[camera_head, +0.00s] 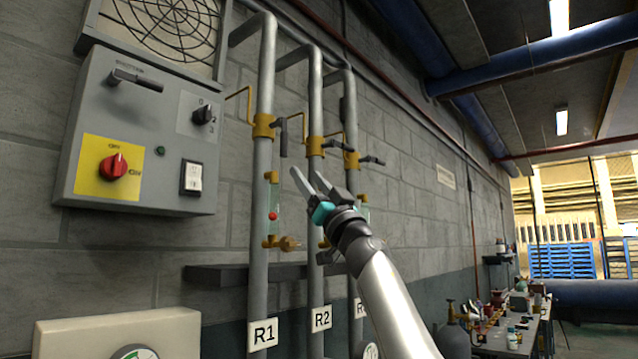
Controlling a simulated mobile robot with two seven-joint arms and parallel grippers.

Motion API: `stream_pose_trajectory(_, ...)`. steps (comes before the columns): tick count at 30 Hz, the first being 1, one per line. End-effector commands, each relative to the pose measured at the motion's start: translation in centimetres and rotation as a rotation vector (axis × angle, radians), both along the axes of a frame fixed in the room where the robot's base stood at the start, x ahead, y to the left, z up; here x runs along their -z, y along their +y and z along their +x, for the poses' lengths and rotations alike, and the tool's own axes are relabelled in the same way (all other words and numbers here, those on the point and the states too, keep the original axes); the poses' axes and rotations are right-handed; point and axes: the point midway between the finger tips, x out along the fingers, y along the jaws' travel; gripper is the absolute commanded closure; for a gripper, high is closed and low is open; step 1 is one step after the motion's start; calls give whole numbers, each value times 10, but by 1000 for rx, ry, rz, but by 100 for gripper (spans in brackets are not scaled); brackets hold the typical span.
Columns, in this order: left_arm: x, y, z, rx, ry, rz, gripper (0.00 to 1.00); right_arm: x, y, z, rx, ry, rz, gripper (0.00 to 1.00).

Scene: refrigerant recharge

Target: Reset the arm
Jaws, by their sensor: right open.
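My right gripper (310,186) is open and empty, raised in front of the grey pipes, its fingers pointing up and to the left. My right arm comes in from the lower right. The gripper overlaps the pipe labelled R2 (321,319) in the picture; I cannot tell how far it is from that pipe. My left gripper is not in view.
A grey control box (141,134) with a red rotary switch (113,166) hangs on the wall. Pipe R1 (262,334) carries a valve handle (283,139) and a sight glass (273,203). A dark shelf (217,275) juts out below. A cluttered workbench (518,334) stands at the right.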

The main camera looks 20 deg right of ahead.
Motion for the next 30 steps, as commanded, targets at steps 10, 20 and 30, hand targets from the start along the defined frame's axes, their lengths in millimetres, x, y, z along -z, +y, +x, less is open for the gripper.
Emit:
stream_pose_trajectory(10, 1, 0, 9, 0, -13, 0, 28, 7, -2, 1, 0, 0, 0, 47)
stream_pose_trajectory(20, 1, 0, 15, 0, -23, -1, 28, 7, -2, 1, 0, 1, 1, 47)
stream_pose_trajectory(30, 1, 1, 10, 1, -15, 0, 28, 100, -26, 21, 156, 73, 88, 47)
